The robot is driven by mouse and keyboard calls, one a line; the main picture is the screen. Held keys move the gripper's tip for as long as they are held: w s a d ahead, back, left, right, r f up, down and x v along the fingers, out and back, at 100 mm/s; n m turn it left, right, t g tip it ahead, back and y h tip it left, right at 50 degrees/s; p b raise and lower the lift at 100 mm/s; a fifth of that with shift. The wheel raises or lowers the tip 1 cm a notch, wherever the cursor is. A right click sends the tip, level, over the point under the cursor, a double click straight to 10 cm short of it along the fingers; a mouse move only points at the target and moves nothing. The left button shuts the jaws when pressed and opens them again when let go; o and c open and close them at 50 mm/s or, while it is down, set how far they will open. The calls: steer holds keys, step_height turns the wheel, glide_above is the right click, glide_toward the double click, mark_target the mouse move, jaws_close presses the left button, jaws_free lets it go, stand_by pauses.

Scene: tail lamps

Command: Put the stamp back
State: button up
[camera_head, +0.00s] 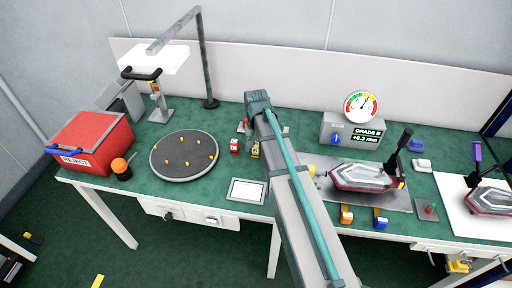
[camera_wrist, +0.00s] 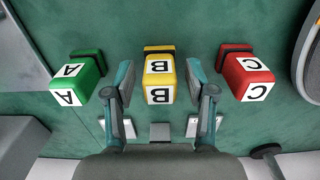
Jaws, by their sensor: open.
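Three stamps stand in a row in the wrist view: a green one marked A (camera_wrist: 78,79), a yellow one marked B (camera_wrist: 159,81) and a red one marked C (camera_wrist: 245,77). My gripper (camera_wrist: 160,90) is open, with one finger on each side of the yellow stamp B. The fingers look apart from it, and contact cannot be told. In the head view the red stamp (camera_head: 235,146) and yellow stamp (camera_head: 255,152) show beside my arm. My arm hides most of the gripper there.
A round dark turntable (camera_head: 184,156) and a red reject bin (camera_head: 92,142) are at the left. A white card (camera_head: 246,191) lies in front of the stamps. A grey gauge box (camera_head: 350,130) and a tail lamp (camera_head: 362,178) stand to the right of my arm.

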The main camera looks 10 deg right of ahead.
mark_target(256, 144)
step_height(256, 144, up, 12)
steer(key=b, duration=0.1)
steer(key=shift+r, duration=0.15)
stand_by(0.5)
stand_by(0.3)
